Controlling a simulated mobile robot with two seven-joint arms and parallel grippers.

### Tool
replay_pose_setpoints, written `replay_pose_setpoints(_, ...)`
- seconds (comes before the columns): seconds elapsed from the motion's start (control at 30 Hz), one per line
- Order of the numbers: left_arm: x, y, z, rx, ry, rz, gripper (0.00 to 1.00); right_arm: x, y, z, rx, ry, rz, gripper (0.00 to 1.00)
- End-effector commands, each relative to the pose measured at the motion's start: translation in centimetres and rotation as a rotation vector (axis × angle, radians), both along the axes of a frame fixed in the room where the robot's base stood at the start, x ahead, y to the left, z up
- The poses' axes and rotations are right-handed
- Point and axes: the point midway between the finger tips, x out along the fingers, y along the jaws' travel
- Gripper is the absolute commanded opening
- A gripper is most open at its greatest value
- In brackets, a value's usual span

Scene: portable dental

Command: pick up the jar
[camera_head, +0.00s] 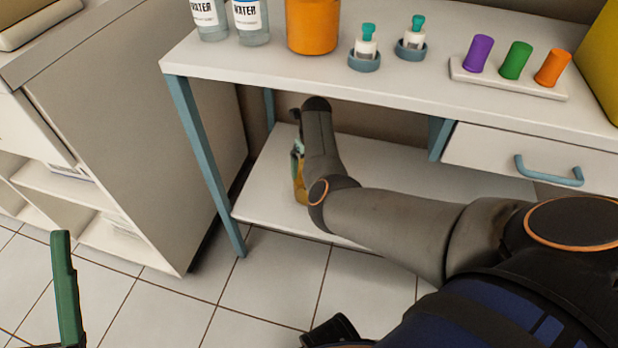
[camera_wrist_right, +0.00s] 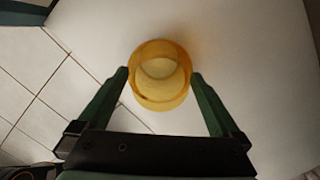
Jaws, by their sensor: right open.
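An amber, see-through jar (camera_wrist_right: 160,100) stands on the white lower shelf, seen from above in the right wrist view. My right gripper (camera_wrist_right: 160,76) is open, with one green finger on each side of the jar in that picture. I cannot tell whether the fingers touch it. In the head view, my right arm hides most of this gripper, and an amber strip of the jar (camera_head: 300,186) shows beside the forearm. One green finger of my left gripper (camera_head: 65,290) shows at the lower left, away from the shelf; its other finger is not clearly visible.
The lower shelf (camera_head: 265,195) lies beneath a tabletop (camera_head: 240,62). Above are WATER bottles (camera_head: 250,22), an orange container (camera_head: 312,27), small vials (camera_head: 366,45) and a rack (camera_head: 510,83) with coloured cylinders. A blue table leg (camera_head: 205,160) and a cabinet (camera_head: 140,130) stand to the left.

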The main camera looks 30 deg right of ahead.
Motion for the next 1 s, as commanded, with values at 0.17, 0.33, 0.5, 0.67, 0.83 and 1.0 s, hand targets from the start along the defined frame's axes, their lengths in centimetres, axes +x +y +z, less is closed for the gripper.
replay_pose_setpoints(0.17, 0.00, 0.00, 0.13, 0.000, 0.000, 0.000, 1.00, 0.03, -0.03, 0.19, -0.001, -0.001, 0.000, 0.97)
replay_pose_setpoints(0.33, 0.00, 0.00, 0.13, 0.000, 0.000, 0.000, 1.00, 0.03, -0.03, 0.19, -0.001, -0.001, 0.000, 0.78)
replay_pose_setpoints(0.5, -0.01, 0.00, 0.13, -0.001, 0.000, 0.000, 1.00, 0.01, -0.03, 0.16, -0.001, -0.001, 0.000, 0.58)
replay_pose_setpoints(0.67, 0.00, 0.00, 0.12, -0.001, 0.000, 0.000, 1.00, -0.01, -0.02, 0.12, 0.000, 0.000, 0.000, 0.40)
replay_pose_setpoints(0.83, 0.00, 0.00, 0.10, -0.001, 0.001, 0.000, 1.00, -0.04, 0.00, 0.05, 0.000, 0.000, 0.000, 0.21)
replay_pose_setpoints(1.0, 0.00, 0.01, 0.10, -0.002, 0.002, 0.000, 1.00, -0.08, 0.02, -0.01, 0.000, 0.001, 0.001, 0.02)
